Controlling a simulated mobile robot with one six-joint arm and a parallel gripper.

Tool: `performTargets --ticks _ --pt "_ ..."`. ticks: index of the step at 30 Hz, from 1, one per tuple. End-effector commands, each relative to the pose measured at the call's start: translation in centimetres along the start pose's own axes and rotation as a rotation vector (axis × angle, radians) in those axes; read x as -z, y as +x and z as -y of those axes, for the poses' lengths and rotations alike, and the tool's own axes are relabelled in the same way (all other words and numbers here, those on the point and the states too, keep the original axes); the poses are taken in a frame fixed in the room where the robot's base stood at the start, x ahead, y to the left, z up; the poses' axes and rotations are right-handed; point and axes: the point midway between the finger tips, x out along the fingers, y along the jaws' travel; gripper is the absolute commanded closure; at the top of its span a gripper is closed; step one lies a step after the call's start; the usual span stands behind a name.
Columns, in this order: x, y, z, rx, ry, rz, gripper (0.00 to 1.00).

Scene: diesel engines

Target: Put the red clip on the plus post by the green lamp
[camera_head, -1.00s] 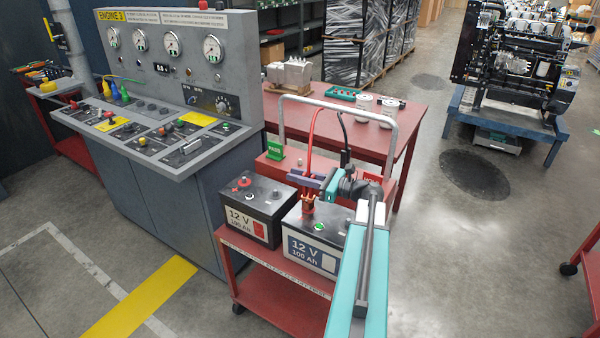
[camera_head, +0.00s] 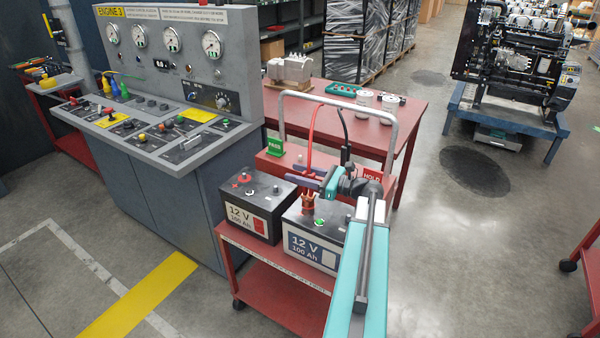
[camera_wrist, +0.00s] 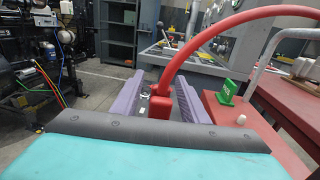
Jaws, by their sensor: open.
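The red clip (camera_head: 308,202), on a thick red cable (camera_head: 311,140), stands upright at the left side of the right battery's top (camera_head: 338,212), beside the green lamp (camera_head: 319,222). The clip covers the post under it, so I cannot see how its jaws sit. My gripper (camera_head: 314,180) is just above; its purple fingers are apart on either side of the clip. In the wrist view the red clip (camera_wrist: 160,104) is between the spread fingers, with gaps showing. The left battery (camera_head: 258,200) has a red mark and posts on top.
The batteries stand on a red cart (camera_head: 275,274) with a grey hoop handle (camera_head: 392,125), a green FREE sign (camera_head: 275,147) and a red HOLD sign (camera_head: 372,175). A black cable (camera_head: 344,130) hangs behind my gripper. The control console (camera_head: 165,140) is close on the left.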

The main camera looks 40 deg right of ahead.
Motion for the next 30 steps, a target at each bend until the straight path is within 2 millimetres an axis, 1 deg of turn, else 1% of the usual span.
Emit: performTargets --ticks 5,11,30 --pt "0.0 -0.4 0.0 0.000 0.000 0.001 0.60" --pt "0.1 -2.1 0.1 0.003 -0.001 0.001 0.60" --pt "0.1 -11.3 0.1 0.002 -0.001 0.001 0.60"
